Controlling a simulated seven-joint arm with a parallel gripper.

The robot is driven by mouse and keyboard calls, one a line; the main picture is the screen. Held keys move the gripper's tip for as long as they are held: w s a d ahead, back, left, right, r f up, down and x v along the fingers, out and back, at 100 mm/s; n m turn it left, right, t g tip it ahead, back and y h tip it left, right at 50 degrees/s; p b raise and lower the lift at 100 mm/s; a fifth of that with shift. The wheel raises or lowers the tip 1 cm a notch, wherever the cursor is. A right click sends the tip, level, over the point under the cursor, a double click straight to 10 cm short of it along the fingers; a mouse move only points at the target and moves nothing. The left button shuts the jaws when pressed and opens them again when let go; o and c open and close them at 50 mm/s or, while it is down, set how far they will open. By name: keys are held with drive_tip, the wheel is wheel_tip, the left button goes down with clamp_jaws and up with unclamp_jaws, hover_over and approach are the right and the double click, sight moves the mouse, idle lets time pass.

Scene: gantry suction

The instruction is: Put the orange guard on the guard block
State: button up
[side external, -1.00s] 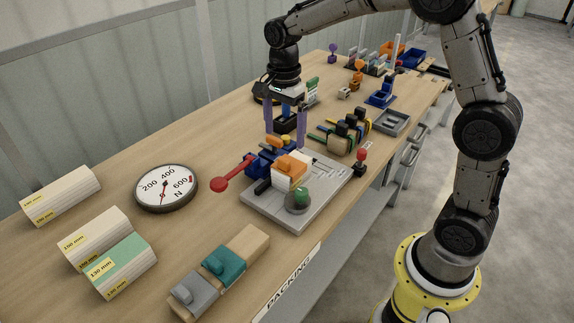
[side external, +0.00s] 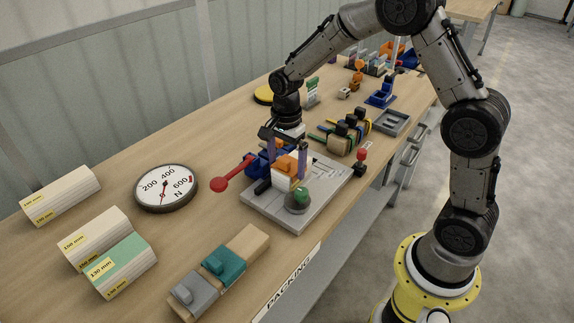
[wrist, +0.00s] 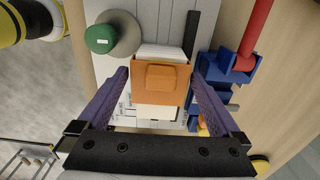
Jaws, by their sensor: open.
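The orange guard (side external: 290,164) sits over a white block (side external: 284,183) on the grey fixture plate (side external: 325,194). In the wrist view the orange guard (wrist: 161,77) lies between the two purple fingers. My gripper (side external: 288,170) is open and straddles the guard from above. In the wrist view my gripper (wrist: 160,77) shows a small gap on each side of it; contact is not clear. A wooden block (side external: 251,243), which looks like the guard block, lies at the front of the bench. It bears a grey guard (side external: 196,289) and a teal guard (side external: 224,265); its right end is bare.
A red-knobbed lever (side external: 219,185) projects left from a blue clamp (wrist: 237,67) beside the guard. A green-topped round post (side external: 298,201) stands close in front. A dial gauge (side external: 166,187) lies to the left. Bench space between plate and wooden block is clear.

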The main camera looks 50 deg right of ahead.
drive_tip(key=c, duration=1)
drive_tip(key=shift+r, duration=0.15)
drive_tip(key=shift+r, duration=0.6)
drive_tip(key=s+r, duration=1.2)
drive_tip(key=s, duration=0.2)
drive_tip(key=w+a+f+m, duration=0.1)
drive_tip(key=w+a+f, duration=0.2)
drive_tip(key=w+a, duration=0.3)
drive_tip(key=w+a+f+m, duration=0.15)
drive_tip(key=w+a, duration=0.25)
drive_tip(key=a, duration=0.4)
drive_tip(key=a+f, duration=0.1)
drive_tip(key=a, duration=0.1)
drive_tip(key=a+f+n, duration=0.1)
drive_tip(key=a, duration=0.1)
drive_tip(key=s+a+f+n, duration=0.1)
drive_tip(key=a+f, duration=0.1)
drive_tip(key=shift+a+f+n, duration=0.1)
drive_tip(key=shift+a+n, duration=0.15)
drive_tip(key=shift+a, duration=0.05)
